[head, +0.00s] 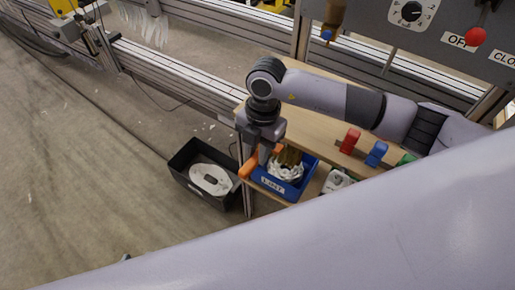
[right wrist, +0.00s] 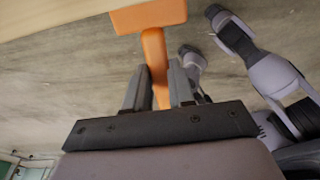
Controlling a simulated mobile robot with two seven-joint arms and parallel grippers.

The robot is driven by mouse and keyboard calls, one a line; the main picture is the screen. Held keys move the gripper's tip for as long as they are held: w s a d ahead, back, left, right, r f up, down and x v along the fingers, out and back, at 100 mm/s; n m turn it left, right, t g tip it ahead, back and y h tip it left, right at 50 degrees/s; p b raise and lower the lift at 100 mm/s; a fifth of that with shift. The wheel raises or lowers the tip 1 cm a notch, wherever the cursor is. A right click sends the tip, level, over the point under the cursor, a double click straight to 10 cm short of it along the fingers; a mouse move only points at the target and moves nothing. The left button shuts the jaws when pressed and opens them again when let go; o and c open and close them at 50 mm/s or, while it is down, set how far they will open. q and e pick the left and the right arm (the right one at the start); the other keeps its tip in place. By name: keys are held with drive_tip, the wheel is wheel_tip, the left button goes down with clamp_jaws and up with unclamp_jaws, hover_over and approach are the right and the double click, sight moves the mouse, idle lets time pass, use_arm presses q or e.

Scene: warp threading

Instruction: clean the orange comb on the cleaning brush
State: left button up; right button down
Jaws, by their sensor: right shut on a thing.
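The orange comb (head: 248,168) is in my right gripper (head: 264,155), at the left edge of a blue bin. In the right wrist view the comb (right wrist: 151,16) has a wide head, and its handle runs down between the two fingers of the right gripper (right wrist: 160,85). The gripper is shut on that handle. The blue bin (head: 273,186) has a lint label and holds white fluff. A brown-gold upright block (head: 290,157) stands in the bin, apparently the cleaning brush. The gripper partly hides the comb in the head view. I do not see my left gripper clearly.
Red (head: 350,140), blue (head: 376,153) and green (head: 405,159) handled things stand on the wooden table (head: 318,143) to the right. A black bin (head: 190,158) with a white item is on the floor at left. A metal rail runs behind.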

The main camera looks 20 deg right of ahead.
drive_tip(key=shift+d, duration=0.1)
wheel_tip(320, 180, down, 10)
drive_tip(key=b, duration=0.6)
drive_tip(key=shift+s, duration=0.35)
idle(0.3)
drive_tip(key=r+p, duration=0.6)
drive_tip(key=r, duration=0.1)
drive_tip(key=w+r+p, duration=0.1)
drive_tip(key=r+p, duration=0.2)
drive_tip(key=p, duration=0.1)
drive_tip(key=shift+r, duration=0.15)
idle(0.4)
drive_tip(key=shift+d, duration=0.1)
